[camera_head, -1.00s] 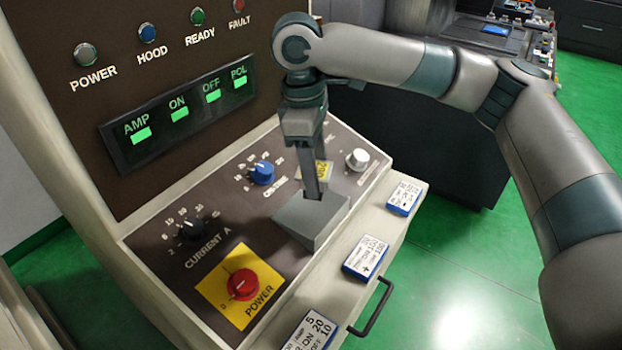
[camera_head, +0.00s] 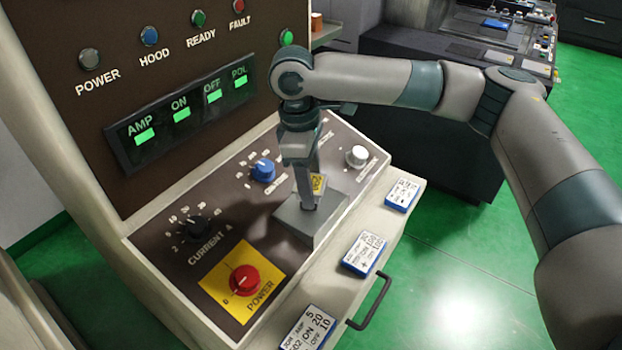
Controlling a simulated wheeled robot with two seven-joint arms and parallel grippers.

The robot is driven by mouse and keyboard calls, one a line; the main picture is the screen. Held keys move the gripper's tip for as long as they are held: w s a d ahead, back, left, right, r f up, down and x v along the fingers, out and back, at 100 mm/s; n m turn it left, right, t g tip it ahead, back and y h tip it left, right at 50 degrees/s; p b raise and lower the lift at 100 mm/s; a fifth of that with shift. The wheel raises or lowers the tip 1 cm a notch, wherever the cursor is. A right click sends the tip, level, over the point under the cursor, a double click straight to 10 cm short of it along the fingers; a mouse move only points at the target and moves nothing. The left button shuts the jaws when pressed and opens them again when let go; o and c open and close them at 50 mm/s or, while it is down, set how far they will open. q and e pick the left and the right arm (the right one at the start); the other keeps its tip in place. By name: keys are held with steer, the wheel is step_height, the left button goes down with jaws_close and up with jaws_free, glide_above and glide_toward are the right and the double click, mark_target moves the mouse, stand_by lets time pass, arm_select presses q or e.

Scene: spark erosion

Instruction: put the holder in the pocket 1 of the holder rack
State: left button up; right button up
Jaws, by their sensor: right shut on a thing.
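My right gripper (camera_head: 309,196) points down over the control panel, at a grey sloped block (camera_head: 324,225). Its fingers are shut on a small part at the top of this block, which the fingers mostly hide. A small yellow tag with dark marks (camera_head: 318,184) shows right beside the fingers. I cannot tell whether the gripped part is the holder. I cannot make out a holder rack or a pocket 1 for certain. My left gripper is not in view.
The panel carries a black current knob (camera_head: 194,228), a blue knob (camera_head: 263,170), a white knob (camera_head: 357,156) and a red power knob (camera_head: 244,280). Job cards (camera_head: 363,253) lie on the front ledge, above a black handle (camera_head: 371,301). Green floor (camera_head: 450,270) is clear to the right.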

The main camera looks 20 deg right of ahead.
stand_by(0.3)
steer(key=o, duration=1.4)
steer(key=shift+f, duration=0.1)
steer(key=shift+a+r+b, duration=0.1)
steer(key=shift+r+b, duration=0.2)
steer(key=shift+r, duration=0.3)
steer(key=r+b, duration=0.1)
steer(key=r, duration=0.2)
steer(key=r+b, duration=0.1)
steer(key=r, duration=0.3)
steer(key=a+r+b, duration=0.1)
steer(key=r, duration=0.3)
steer(key=shift+w+a, duration=0.1)
steer(key=shift+w, duration=0.3)
steer(key=shift+s+f, duration=0.1)
